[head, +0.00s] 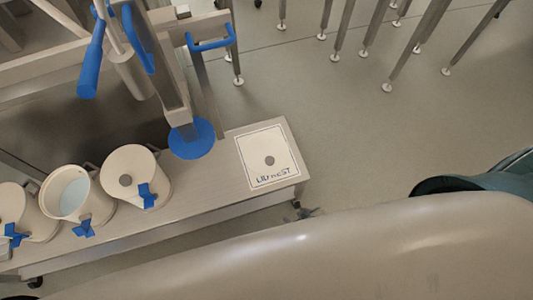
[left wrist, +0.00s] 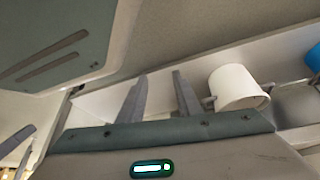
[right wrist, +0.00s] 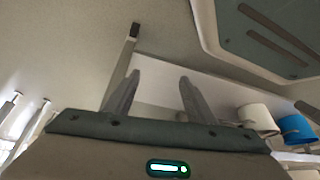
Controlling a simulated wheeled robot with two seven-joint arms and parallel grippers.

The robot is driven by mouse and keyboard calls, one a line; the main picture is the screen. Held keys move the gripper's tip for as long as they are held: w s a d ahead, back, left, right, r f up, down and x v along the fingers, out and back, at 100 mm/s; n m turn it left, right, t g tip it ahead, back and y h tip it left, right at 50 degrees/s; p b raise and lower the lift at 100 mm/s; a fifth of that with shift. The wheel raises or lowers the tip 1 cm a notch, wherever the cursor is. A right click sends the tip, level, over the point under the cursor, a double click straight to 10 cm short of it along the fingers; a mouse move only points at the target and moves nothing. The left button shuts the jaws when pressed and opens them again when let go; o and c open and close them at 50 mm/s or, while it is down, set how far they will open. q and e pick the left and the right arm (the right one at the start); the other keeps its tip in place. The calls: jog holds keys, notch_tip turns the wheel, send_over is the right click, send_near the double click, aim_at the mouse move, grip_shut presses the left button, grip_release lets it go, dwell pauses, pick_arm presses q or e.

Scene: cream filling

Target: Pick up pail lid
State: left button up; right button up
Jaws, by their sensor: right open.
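Several white pails stand in a row on the bench at the left of the head view. The right-hand pail (head: 153,194) has a cream lid (head: 136,166) with a grey round spot. The middle pail (head: 62,215) is open, with pale contents. A further pail (head: 14,222) is cut off by the left edge. A white pail shows in the left wrist view (left wrist: 236,86) and the right wrist view (right wrist: 256,119). My right gripper (right wrist: 160,76) is open and empty, apart from the pails. My left gripper (left wrist: 159,74) is open and empty, apart from its pail.
A white square board (head: 277,173) marked with lettering and a grey spot lies at the bench's right end. A blue disc (head: 191,139) is beside it, under a machine with blue handles (head: 91,67). Metal legs (head: 405,61) stand behind. Open floor (head: 360,140) lies right.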

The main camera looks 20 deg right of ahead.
jog(key=w+a+r+n+g+y+b, duration=0.1)
jog(key=w+a+r+n, duration=0.25)
jog(key=r, duration=0.45)
jog(key=w+a+r+n, duration=0.2)
jog(key=w+r+n, duration=0.15)
jog(key=r, duration=0.35)
jog(key=w+a+r+n+g+y+b, duration=0.1)
jog(key=w+a+r+n, duration=0.2)
jog(key=w+r, duration=0.35)
notch_tip(320, 180, up, 7)
jog(key=n+g+h, duration=0.3)
jog(key=n, duration=1.2)
send_over(270, 159)
jog(key=f, duration=1.1)
jog(key=shift+w+a+f, duration=0.2)
jog(key=shift+w, duration=0.05)
jog(key=shift+f, duration=0.35)
jog(key=f, duration=0.3)
jog(key=shift+s+d+f, duration=0.15)
jog(key=shift+s+f, duration=0.25)
jog(key=shift+f, duration=0.5)
pick_arm(q)
jog(key=shift+s+a+f+g+y, duration=0.3)
jog(key=shift+s+a+f+g, duration=0.2)
jog(key=shift+s+a+g, duration=0.25)
